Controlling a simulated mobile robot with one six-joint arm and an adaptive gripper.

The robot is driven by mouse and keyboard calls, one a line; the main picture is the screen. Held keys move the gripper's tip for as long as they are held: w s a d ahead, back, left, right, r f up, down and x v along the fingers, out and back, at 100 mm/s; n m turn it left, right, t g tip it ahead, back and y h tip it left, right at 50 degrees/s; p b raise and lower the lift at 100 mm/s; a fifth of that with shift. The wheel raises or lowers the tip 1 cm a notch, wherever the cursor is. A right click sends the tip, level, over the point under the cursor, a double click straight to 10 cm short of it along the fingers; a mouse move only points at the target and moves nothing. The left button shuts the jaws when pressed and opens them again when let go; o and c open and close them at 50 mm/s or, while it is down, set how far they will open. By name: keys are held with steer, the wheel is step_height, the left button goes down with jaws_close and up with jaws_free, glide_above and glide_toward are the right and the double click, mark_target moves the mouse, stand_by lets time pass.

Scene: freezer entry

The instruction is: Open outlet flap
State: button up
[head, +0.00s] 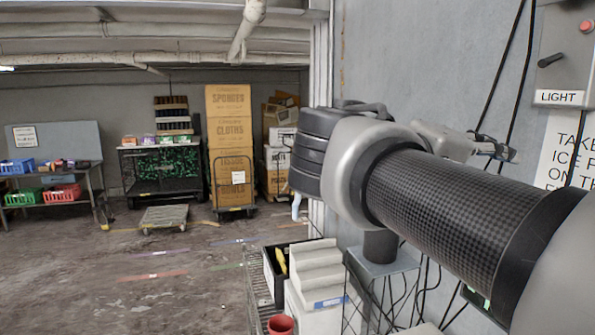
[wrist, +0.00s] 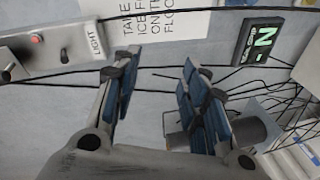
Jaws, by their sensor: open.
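My gripper (head: 495,148) reaches toward the grey wall at the right in the head view. In the wrist view its two blue-padded fingers (wrist: 163,95) are apart, with nothing held between them. A small light grey piece (wrist: 172,128) shows beside the right finger, partly hidden by it. I cannot tell whether it is the outlet or its flap. No flap can be clearly made out in either view, so its position cannot be told.
A grey switch box (head: 565,45) labelled LIGHT and a paper sign (head: 562,150) are on the wall. Black cables hang nearby. A lit green display (wrist: 262,40) shows in the wrist view. Below my arm are a grey stand (head: 385,266) and a white box (head: 318,303). Open floor lies left.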

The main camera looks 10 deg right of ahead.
steer(key=shift+f, duration=0.25)
steer(key=shift+d, duration=0.1)
